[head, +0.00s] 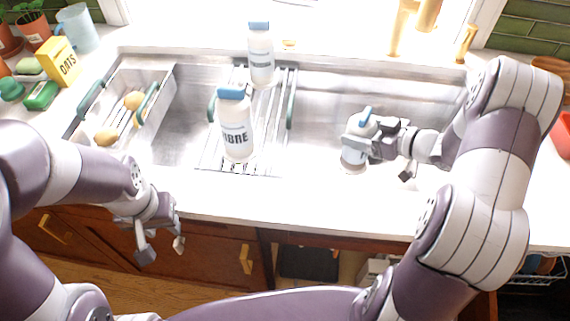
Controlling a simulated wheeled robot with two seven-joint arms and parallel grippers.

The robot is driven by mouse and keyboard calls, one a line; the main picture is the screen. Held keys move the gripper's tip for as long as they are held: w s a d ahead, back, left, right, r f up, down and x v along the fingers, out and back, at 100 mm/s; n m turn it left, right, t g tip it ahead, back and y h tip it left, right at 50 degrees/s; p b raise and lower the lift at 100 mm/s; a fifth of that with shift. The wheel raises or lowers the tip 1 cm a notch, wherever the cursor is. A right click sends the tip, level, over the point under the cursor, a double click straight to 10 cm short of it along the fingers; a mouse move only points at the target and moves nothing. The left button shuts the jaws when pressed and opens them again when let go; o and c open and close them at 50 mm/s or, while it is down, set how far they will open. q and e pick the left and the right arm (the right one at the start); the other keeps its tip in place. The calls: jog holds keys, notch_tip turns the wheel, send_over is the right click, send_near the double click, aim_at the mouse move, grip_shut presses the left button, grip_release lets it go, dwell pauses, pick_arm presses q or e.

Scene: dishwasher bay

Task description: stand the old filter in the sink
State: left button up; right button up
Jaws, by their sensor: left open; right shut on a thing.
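My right gripper (368,143) is shut on a white cylinder with a blue top (355,157), which looks like the filter. The gripper comes at it from the right and hides part of it. The cylinder is over the right part of the steel sink (325,107), roughly upright. I cannot tell whether its base touches the sink floor.
Two white bottles with blue caps, a near one (236,135) and a far one (261,62), stand on the rack (207,155) across the sink. A tray (157,122) with potatoes is at the left. An oats box (60,62) stands on the left counter.

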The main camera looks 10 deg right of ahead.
jog(key=w+a+f+b, duration=0.1)
jog(key=w+a+f, duration=0.6)
jog(key=f, duration=0.3)
jog(key=shift+w+a+f+b, duration=0.15)
jog(key=shift+w+f+b, duration=0.15)
jog(key=shift+w, duration=0.4)
jog(key=shift+f, duration=0.1)
jog(key=o, duration=1.4)
jog(key=p+v, duration=0.1)
jog(key=v, duration=1.1)
